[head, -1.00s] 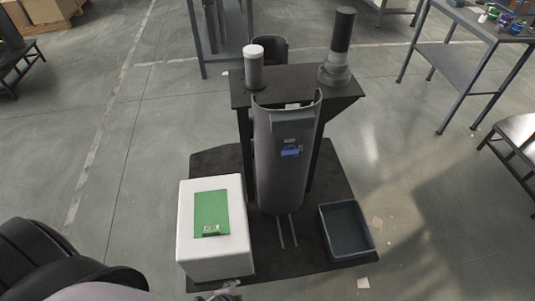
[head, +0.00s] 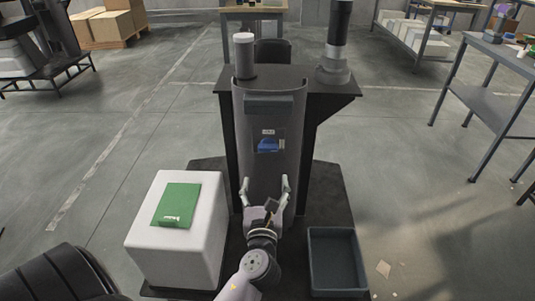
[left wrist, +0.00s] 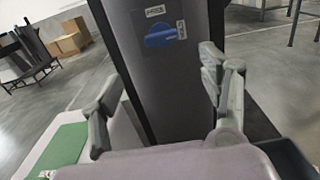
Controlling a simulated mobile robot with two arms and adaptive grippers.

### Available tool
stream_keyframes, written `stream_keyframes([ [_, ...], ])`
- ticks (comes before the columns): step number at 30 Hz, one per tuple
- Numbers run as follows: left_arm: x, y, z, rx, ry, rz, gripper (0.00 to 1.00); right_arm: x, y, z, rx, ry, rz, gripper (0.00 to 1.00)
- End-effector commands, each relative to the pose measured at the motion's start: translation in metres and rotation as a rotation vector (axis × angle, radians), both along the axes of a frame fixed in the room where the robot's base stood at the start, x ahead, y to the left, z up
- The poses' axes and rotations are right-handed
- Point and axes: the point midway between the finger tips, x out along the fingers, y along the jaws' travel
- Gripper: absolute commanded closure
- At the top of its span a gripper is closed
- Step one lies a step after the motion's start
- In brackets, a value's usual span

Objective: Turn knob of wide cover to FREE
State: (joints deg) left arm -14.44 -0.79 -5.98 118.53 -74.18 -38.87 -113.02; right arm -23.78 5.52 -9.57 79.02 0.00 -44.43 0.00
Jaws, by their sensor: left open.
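The wide cover (head: 256,165) is a tall grey curved panel standing upright in the middle of the head view. Its blue knob (head: 268,146) sits on the upper front under a small white label. The knob also shows in the left wrist view (left wrist: 160,36), with a label above it and another at its right; their text is too small to read surely. My left gripper (head: 265,184) is open and empty in front of the cover, below the knob. In the left wrist view its fingers (left wrist: 160,95) stand apart on either side of the cover's lower front. My right gripper is not visible.
A white box (head: 205,232) with a green folder (head: 175,206) on it stands left of the cover. A dark grey bin (head: 333,289) stands at the right. A cylinder with a white cap (head: 244,55) and a dark column (head: 336,45) rise behind.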

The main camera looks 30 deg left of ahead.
Motion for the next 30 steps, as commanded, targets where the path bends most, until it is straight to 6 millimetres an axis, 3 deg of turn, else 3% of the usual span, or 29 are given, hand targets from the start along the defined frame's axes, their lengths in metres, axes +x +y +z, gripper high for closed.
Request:
stream_keyframes([
  [9, 0.062, 0.038, 0.0, 0.001, -0.002, 0.0, 0.3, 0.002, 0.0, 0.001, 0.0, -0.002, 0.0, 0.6],
  [16, 0.099, 0.06, 0.0, -0.001, -0.002, -0.001, 0.3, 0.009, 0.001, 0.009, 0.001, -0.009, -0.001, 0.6],
  [22, 0.115, 0.07, -0.001, -0.002, 0.0, -0.001, 0.3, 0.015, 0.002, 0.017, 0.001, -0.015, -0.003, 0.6],
  [30, 0.119, 0.072, -0.001, -0.003, 0.001, -0.002, 0.3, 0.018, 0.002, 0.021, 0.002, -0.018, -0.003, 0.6],
])
